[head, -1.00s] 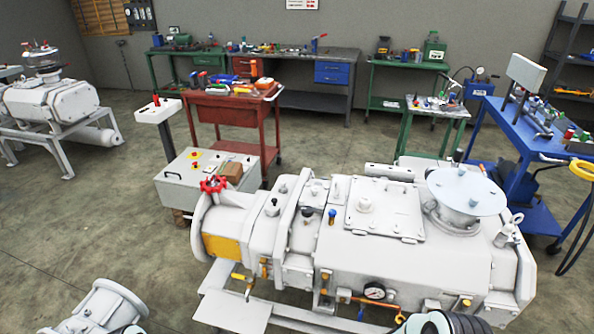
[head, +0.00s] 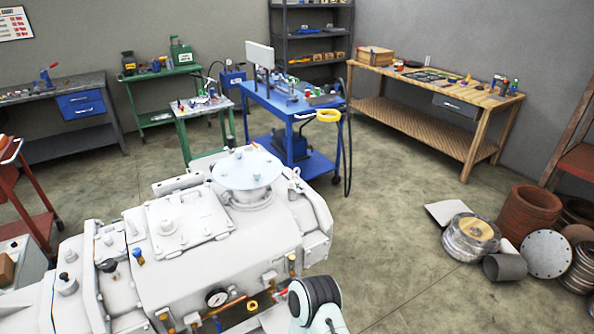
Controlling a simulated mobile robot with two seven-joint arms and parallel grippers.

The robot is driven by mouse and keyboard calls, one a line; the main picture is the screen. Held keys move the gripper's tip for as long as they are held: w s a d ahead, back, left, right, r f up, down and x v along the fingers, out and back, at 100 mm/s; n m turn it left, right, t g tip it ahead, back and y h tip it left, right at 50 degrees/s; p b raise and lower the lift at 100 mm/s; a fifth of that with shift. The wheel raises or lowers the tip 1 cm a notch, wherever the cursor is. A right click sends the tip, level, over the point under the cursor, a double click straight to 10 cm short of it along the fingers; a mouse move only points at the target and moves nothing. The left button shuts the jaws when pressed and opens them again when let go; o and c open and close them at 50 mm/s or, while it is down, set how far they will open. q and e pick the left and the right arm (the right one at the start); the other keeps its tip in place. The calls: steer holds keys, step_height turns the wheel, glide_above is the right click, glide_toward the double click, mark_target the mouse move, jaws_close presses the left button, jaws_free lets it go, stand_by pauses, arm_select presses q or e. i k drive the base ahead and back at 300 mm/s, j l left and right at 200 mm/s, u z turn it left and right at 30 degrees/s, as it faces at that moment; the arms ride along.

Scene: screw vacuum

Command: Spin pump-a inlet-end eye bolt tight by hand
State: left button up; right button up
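The white pump (head: 200,235) fills the lower left of the head view, lying lengthwise on the floor stand. A pale blue round cover plate (head: 247,168) sits on the flanged port at its right part. A small pale fitting, which looks like an eye bolt (head: 297,180), stands on the casing's right end beside that port; it is too small to tell whether it is seated or raised. No label naming the pump is readable. Neither gripper's fingers show. Only a white and black link of my arm is at the bottom centre, in front of the pump.
A blue cart (head: 325,107) with tools stands behind the pump. A green-legged table (head: 184,110) is left of it. A wooden bench (head: 412,107) lines the back right. Flanges, a rusty drum (head: 527,212) and pipe pieces lie at right. Floor (head: 390,230) right of the pump is clear.

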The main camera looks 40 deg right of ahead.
mark_target(296, 168)
steer(key=z, duration=1.5)
steer(key=u, duration=0.6)
steer(key=l+u, duration=0.2)
steer(key=u, duration=0.25)
steer(key=i+l+u, duration=0.1)
steer(key=l+u, duration=0.15)
steer(key=u, duration=0.15)
steer(key=l+u, duration=0.25)
steer(key=u, duration=0.2)
steer(key=k+l+u, duration=0.1)
steer(key=l+u, duration=0.25)
steer(key=l, duration=0.15)
steer(key=k+l+u, duration=0.1)
steer(key=l+u, duration=0.2)
steer(key=l, duration=0.2)
steer(key=k+l+u, duration=0.1)
steer(key=l, duration=0.25)
steer(key=k+l, duration=0.15)
steer(key=l, duration=0.2)
steer(key=k+l+u, duration=0.15)
steer(key=l, duration=0.15)
